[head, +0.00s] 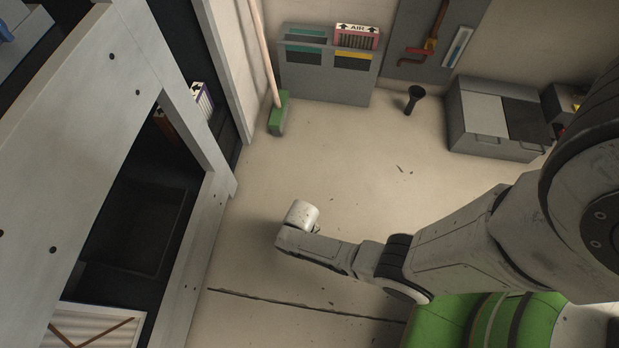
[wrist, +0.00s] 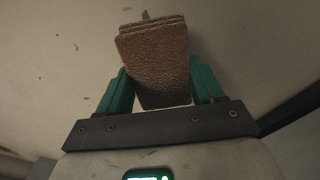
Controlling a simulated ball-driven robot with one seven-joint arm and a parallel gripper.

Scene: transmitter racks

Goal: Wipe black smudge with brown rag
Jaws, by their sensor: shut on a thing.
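My gripper (wrist: 155,88) has green fingers and is shut on the brown rag (wrist: 153,58), a folded, textured pad, in the wrist view. The rag is held between the fingers, with the pale floor behind it. In the head view my wrist end (head: 300,218) is over the floor, right of the open rack. The fingers and the rag are hidden there. I cannot make out a black smudge for certain in either view; only small dark specks show on the floor.
The grey rack (head: 95,85) with a dark open bay (head: 135,225) stands at left. A green broom (head: 278,115), a grey filter bin (head: 325,85), a black funnel-like object (head: 414,98) and a grey chest (head: 490,115) line the back. The middle floor is clear.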

